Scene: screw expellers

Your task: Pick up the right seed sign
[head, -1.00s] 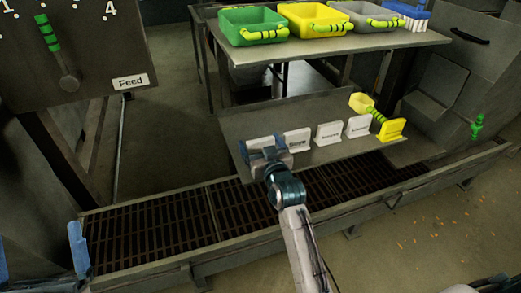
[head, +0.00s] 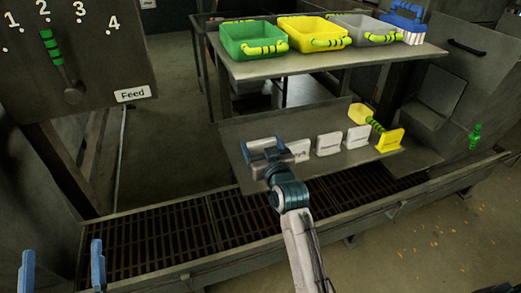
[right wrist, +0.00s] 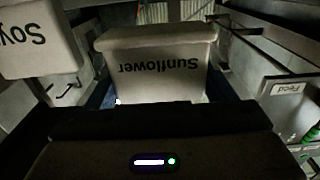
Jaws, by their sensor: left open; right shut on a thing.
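My right gripper (head: 266,149) is shut on the white Sunflower sign (right wrist: 158,62) at the left end of the sign row. In the right wrist view the sign fills the space between the fingers, its lettering upside down. In the head view the gripper hides most of it, and I cannot tell whether it is clear of the shelf. The white Soy sign (right wrist: 38,40) stands beside it; more white signs (head: 328,144) (head: 357,137) stand to the right. My left gripper (head: 62,262) is open and empty at the lower left.
Green (head: 253,41), yellow (head: 313,33) and grey (head: 366,30) bins stand on the table above.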

